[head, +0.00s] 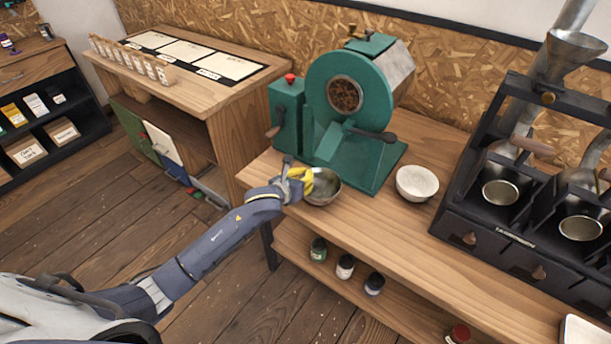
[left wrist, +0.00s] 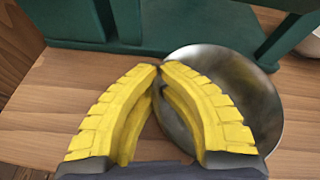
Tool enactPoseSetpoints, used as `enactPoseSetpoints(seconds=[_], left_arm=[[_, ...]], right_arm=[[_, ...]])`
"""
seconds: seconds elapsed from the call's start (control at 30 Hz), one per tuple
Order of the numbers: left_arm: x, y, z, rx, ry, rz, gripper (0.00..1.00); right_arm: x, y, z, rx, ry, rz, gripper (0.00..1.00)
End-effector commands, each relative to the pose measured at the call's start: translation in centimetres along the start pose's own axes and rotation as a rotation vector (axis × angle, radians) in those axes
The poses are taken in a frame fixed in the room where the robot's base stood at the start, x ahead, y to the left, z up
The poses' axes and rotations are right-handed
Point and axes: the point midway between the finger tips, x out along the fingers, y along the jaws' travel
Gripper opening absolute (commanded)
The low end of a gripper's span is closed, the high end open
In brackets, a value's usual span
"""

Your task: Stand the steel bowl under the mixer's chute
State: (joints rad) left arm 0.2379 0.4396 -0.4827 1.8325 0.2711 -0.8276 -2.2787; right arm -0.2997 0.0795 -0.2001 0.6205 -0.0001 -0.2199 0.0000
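The steel bowl (head: 325,190) is at the front left of the wooden bench, just in front of the green mixer's base. It looks upright; whether it touches the bench is hard to tell. The green mixer (head: 322,95) has a round drum and a slanting chute (head: 333,142) at its front, above and behind the bowl. My left gripper (head: 308,180) is at the bowl's left rim. In the left wrist view its yellow fingertips (left wrist: 160,68) meet at the rim of the bowl (left wrist: 250,90), pinching it. The fingers hide part of the bowl. My right gripper is not in view.
A white bowl (head: 417,183) stands right of the mixer base. A black roaster rack (head: 530,190) with metal cups fills the bench's right. Several small jars (head: 345,267) are on the lower shelf. A wooden desk (head: 215,90) stands at the left. Bare bench lies in front of the white bowl.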

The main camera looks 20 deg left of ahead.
Motion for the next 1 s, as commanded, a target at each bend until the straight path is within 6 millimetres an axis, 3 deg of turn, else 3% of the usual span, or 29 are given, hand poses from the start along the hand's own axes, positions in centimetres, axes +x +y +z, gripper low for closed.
enactPoseSetpoints(seconds=[0.13,0.37,0.7,1.0], left_arm=[[0.1,0.1,-0.2,0.002,0.0,0.001,0.0],[0.1,0.0,-0.2,0.001,0.0,0.0,0.27],[-0.1,0.0,0.1,-0.001,0.0,-0.001,0.27],[-4.4,0.1,0.0,0.004,0.0,0.0,0.27]], right_arm=[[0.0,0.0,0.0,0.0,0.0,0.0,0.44],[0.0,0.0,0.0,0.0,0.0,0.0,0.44],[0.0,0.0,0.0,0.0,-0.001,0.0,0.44],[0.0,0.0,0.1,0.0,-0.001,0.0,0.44]])
